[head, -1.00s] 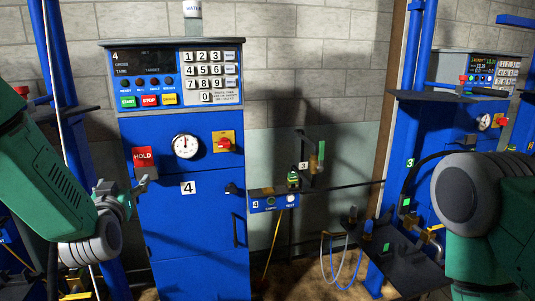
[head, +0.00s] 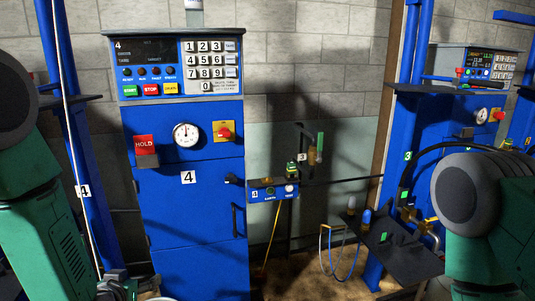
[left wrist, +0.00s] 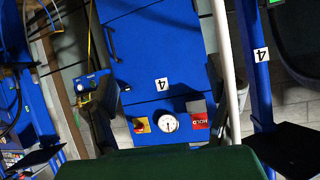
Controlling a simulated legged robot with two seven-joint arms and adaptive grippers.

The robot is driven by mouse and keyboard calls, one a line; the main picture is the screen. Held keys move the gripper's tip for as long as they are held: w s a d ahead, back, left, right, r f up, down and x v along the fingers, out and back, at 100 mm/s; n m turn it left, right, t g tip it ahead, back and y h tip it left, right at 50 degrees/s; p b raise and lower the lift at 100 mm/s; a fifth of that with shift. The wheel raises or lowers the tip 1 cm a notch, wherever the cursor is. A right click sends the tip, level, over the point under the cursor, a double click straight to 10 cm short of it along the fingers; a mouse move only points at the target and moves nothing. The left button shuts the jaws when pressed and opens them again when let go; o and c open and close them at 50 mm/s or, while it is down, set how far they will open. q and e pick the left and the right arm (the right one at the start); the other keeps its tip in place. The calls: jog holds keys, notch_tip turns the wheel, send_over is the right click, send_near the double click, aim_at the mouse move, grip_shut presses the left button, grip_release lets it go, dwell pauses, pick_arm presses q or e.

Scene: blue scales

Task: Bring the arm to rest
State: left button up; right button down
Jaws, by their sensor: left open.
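My left arm (head: 45,205), green and grey, comes in at the left of the head view and hangs down.
The number 4 scale cabinet (head: 190,235) stands ahead with its keypad (head: 210,66), dial gauge (head: 186,135) and red HOLD sign (head: 145,145). A blue post (head: 75,170) is beside my left arm. A black shelf (head: 400,250) with fittings lies near my right arm.

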pick_arm(q)
jog(key=s+d+f+g+h+b, duration=0.1)
jog(key=s+f+g, duration=0.2)
jog(key=s+f, duration=0.5)
jog(key=s+d+f+g+b, duration=0.1)
jog(key=s+f+g+b, duration=0.1)
jog(key=s+f, duration=0.5)
jog(key=s+f+g+b, duration=0.1)
jog(key=s+f+g, duration=0.2)
jog(key=s, duration=0.6)
jog(key=s+f+m+g, duration=0.1)
jog(key=s+f+g, duration=0.2)
jog(key=s, duration=0.6)
jog(key=shift+s+d+f+h+b, duration=0.2)
jog(key=shift+f+h+b, duration=0.15)
jog(key=shift+f, duration=0.4)
